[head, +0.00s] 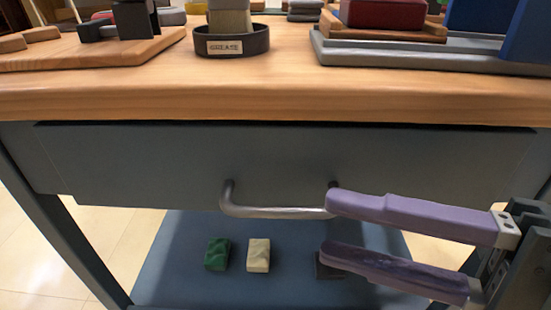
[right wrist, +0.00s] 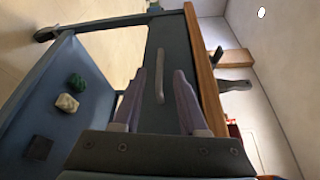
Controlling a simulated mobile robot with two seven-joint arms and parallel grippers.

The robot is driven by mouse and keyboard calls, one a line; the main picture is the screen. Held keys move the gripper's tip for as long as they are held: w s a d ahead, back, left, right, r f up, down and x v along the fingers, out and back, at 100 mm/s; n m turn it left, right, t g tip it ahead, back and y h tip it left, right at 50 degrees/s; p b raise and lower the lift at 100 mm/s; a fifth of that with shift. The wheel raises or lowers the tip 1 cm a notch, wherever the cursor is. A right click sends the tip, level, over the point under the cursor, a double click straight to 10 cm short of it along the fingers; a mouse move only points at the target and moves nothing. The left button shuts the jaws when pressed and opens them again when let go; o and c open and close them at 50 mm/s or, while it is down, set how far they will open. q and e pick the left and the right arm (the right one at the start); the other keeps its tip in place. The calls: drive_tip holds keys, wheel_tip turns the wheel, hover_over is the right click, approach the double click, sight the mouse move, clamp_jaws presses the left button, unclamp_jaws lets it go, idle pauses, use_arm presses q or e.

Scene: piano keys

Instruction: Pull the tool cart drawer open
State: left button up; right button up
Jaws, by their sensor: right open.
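The tool cart's grey drawer front (head: 130,165) spans the width under the wooden top and looks closed. Its curved metal bar handle (head: 270,212) is at the middle of the front. My right gripper (head: 330,228) comes in from the right with two purple fingers, open and empty. In the head view its upper fingertip covers the handle's right end. In the right wrist view the handle (right wrist: 160,85) shows between the spread fingers (right wrist: 160,73); I cannot see any contact with it. My left gripper is not in view.
The wooden top (head: 280,98) holds a round dish labelled GREASE (head: 232,43), a grey tray (head: 400,62) and boards. On the blue lower shelf (head: 190,285) lie a green block (head: 217,254), a cream block (head: 258,255) and a dark block (head: 328,268). Cart legs (head: 70,240) stand at the sides.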

sight(270, 207)
drive_tip(key=b+x, duration=0.1)
drive_tip(key=x, duration=0.6)
drive_tip(key=shift+a, duration=0.1)
clamp_jaws()
drive_tip(key=shift+f, duration=0.15)
idle(1.1)
